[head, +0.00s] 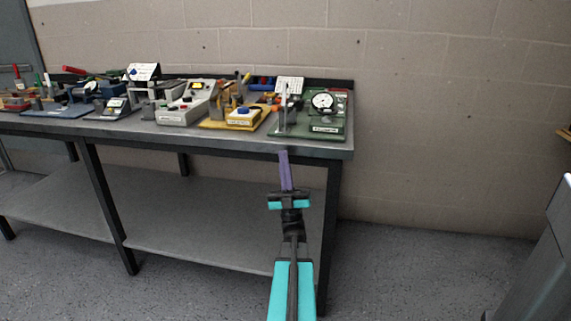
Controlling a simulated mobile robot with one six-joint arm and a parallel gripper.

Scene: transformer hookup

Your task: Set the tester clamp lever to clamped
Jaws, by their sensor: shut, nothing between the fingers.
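My gripper (284,154) is shut and empty, its purple fingers pointing up just below the front edge of the bench, near the right end. A green board (341,131) with a round white dial (322,101) and an upright metal post (284,111) sits on the bench top above and beyond it. A red-handled lever (75,70) slants up at the far left of the bench. The labels are too small to read, so I cannot tell which device is the tester or how its clamp lever stands.
The metal bench (235,147) holds several closely placed devices, including a grey box (180,115) and a yellow-based unit (215,125). The lower shelf (200,215) is bare. A concrete-block wall (450,110) stands behind. The floor right of the bench is clear up to a grey cabinet (545,265).

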